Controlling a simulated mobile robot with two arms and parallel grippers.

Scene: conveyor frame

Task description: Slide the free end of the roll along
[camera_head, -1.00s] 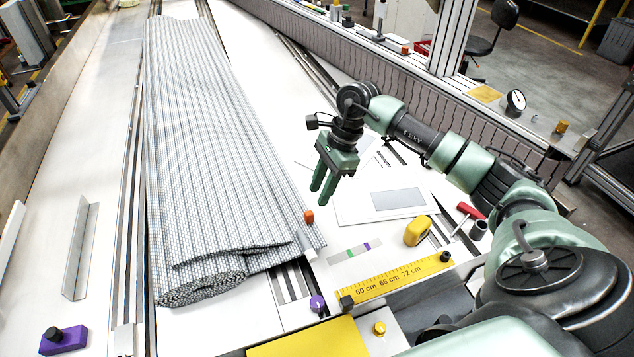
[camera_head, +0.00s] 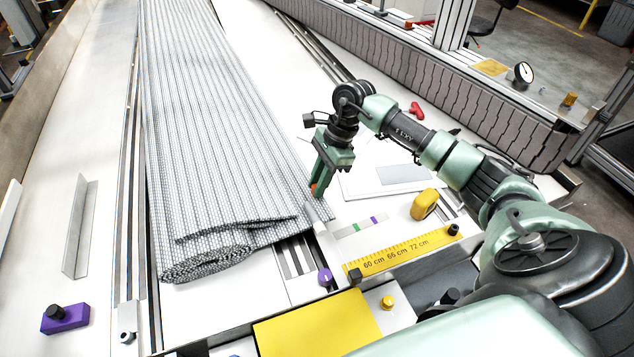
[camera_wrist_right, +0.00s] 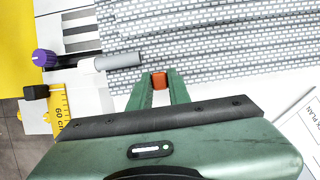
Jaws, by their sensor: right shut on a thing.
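The grey-white ribbed, woven sheet (camera_head: 205,130) runs lengthwise along the white table, with its rolled-up near end (camera_head: 205,265) showing as a spiral. A layer edge lies across the top of the roll. A small orange block (camera_wrist_right: 159,80) sits at the sheet's right edge near the roll. My right gripper (camera_head: 318,185) is shut on this block, one green finger on each side in the wrist view (camera_wrist_right: 158,88). In the head view the fingers point down and hide most of the block. My left gripper is not in view.
A purple knob (camera_head: 325,278) and a yellow ruler (camera_head: 405,250) lie near the front right. A yellow tape measure (camera_head: 424,204) is right of the gripper. A metal angle bar (camera_head: 80,228) and a purple block (camera_head: 66,319) are at left. Rails flank the sheet.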

